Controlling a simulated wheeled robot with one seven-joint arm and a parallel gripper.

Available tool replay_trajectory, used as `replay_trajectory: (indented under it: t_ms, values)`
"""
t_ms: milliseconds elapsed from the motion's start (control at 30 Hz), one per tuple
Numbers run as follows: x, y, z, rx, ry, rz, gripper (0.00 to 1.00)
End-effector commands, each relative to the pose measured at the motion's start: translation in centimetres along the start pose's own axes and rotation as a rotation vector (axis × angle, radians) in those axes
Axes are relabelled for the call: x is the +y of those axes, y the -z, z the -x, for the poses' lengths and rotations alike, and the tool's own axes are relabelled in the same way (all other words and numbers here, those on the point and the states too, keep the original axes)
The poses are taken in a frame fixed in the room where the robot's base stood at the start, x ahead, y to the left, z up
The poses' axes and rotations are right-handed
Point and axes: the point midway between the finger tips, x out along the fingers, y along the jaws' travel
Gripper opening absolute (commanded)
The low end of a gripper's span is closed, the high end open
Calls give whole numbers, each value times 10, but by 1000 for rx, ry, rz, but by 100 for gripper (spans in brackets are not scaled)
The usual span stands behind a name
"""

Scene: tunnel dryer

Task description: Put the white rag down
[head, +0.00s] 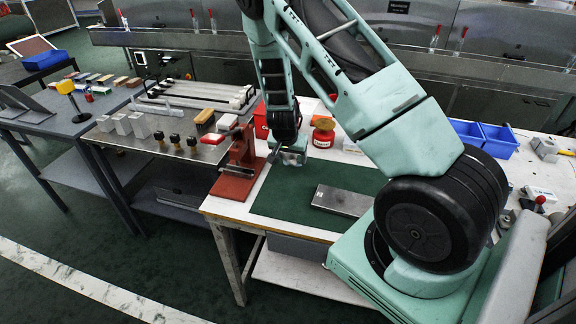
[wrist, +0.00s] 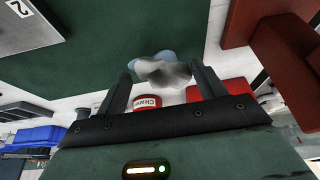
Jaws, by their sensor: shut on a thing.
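My gripper (wrist: 161,80) is shut on the white rag (wrist: 165,72), a crumpled white to grey-blue cloth that sticks out between the fingertips in the wrist view. In the head view my gripper (head: 287,157) is over the white bench near the back left edge of the green mat (head: 275,200). I cannot make out the rag clearly there. The mat also fills the upper left of the wrist view (wrist: 110,30). I cannot tell from these frames how far the rag is above the surface.
A red press (head: 240,160) stands just left of the mat. A metal plate (head: 342,200) lies on the mat's right part. Red containers (head: 323,136) stand behind my gripper, and blue bins (head: 499,140) at the right. The mat's front left is clear.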

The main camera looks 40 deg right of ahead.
Motion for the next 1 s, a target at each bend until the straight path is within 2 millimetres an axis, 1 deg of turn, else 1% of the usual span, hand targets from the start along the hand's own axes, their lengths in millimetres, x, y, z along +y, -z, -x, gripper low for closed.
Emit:
replay_trajectory:
  t_ms: [167, 300, 367, 733, 767, 800, 833, 1000]
  values:
    - [0, -6, -13, -1, -1, 0, 48]
    - [0, -13, -31, -2, -1, 1, 48]
    - [0, -15, -37, -1, -1, 0, 48]
    - [0, -17, -42, 1, 1, 0, 48]
    - [-1, -17, -42, 1, 1, 0, 73]
    - [-1, -17, -41, 1, 1, 0, 84]
    - [-1, -17, -41, 1, 1, 1, 92]
    - [-1, -17, -41, 1, 1, 1, 92]
